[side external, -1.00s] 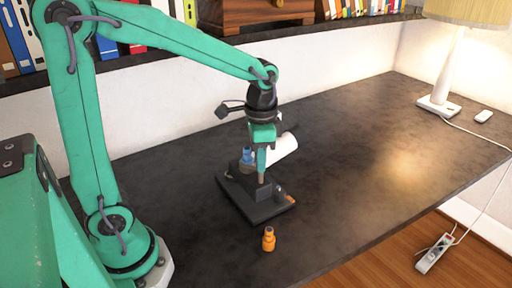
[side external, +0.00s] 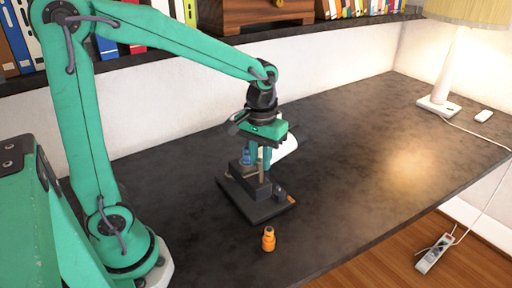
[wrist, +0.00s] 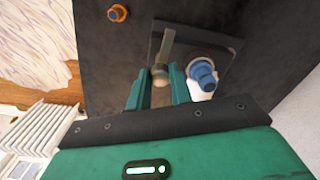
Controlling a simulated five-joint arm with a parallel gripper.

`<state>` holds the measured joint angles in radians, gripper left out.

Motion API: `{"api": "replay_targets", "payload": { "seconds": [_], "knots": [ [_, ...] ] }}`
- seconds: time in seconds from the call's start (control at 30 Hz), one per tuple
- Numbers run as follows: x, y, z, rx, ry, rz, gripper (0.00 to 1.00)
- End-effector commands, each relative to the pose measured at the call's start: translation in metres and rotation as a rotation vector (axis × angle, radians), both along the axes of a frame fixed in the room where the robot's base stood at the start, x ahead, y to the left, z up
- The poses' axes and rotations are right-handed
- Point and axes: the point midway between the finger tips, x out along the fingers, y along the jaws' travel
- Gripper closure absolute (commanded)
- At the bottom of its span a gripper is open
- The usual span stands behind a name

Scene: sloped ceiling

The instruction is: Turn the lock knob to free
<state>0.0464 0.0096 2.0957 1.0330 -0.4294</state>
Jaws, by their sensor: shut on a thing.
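A dark stand (side external: 262,205) with a flat base sits on the table and carries a white tube (side external: 288,147) and a blue capped part (side external: 246,158). My gripper (side external: 264,166) points down at the top of the stand, beside the blue part. In the wrist view, my gripper's green fingers (wrist: 157,92) are either side of a small tan knob (wrist: 160,74), shut on it. A grey bar (wrist: 166,46) extends from the knob. The blue part (wrist: 204,76) is just right of the fingers. The knob's lower part and any lock marks cannot be made out.
An orange bottle-shaped object (side external: 268,240) stands on the dark table (side external: 365,160) in front of the stand. A lamp (side external: 447,75) is at the far right. The table's right half is mostly clear. A wall and bookshelf run behind.

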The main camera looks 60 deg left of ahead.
Motion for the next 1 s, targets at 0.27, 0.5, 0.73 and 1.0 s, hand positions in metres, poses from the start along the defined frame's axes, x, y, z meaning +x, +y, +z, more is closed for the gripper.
{"api": "replay_targets", "payload": {
  "seconds": [0.27,0.5,0.73,1.0],
  "knots": [
    [0.0016,0.0008,0.001,0.0,-0.008,0.07,1.0],
    [0.0017,0.0009,0.001,0.0,-0.008,0.075,1.0],
    [0.0014,0.0008,0.0008,-0.001,-0.007,0.074,0.61],
    [0.0006,0.0004,0.0003,0.0,-0.003,0.072,0.57]
  ]
}}
